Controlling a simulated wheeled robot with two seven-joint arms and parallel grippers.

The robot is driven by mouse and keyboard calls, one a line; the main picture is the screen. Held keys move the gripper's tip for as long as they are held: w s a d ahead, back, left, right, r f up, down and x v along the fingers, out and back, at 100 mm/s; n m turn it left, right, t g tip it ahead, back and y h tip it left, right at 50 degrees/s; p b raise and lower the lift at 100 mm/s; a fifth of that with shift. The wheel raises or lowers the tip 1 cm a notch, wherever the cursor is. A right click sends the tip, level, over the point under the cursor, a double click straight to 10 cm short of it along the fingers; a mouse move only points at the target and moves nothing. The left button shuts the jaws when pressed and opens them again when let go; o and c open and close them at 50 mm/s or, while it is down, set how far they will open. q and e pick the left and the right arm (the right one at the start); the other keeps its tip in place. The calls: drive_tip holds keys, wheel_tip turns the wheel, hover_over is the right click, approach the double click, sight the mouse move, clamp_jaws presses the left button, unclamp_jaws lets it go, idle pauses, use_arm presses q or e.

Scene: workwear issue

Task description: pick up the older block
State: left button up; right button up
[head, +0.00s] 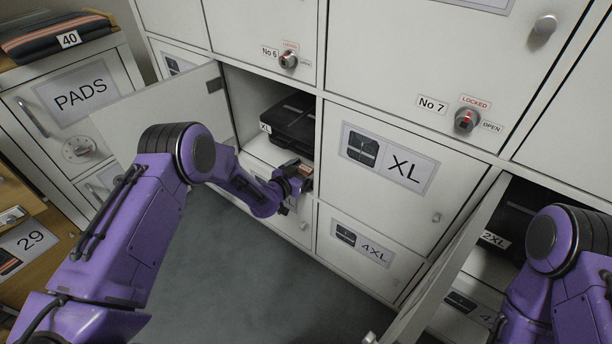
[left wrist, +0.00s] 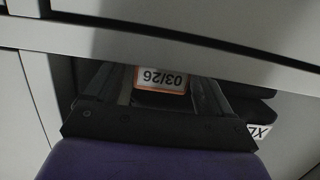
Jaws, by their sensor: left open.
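My left gripper (head: 296,180) reaches into the open locker low at the centre of the head view. In the left wrist view its two dark fingers (left wrist: 160,92) are apart. A small brownish patch at the gripper in the head view may be this block. The fingers stand on either side of it; I cannot tell whether they touch it. Most of the block is hidden. No second dated block can be made out. My right gripper is out of view.
A black case (head: 293,122) tagged XL stands in the same locker, behind my gripper. The locker's open door (head: 150,110) is at left. Closed XL (head: 400,205) and 4XL (head: 350,265) doors are to the right. Another open door (head: 440,265) stands near my right arm.

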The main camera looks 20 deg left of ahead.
use_arm(q)
drive_tip(key=shift+w+d, duration=0.1)
drive_tip(key=shift+w, duration=0.15)
drive_tip(key=c, duration=1)
drive_tip(key=shift+c, duration=0.2)
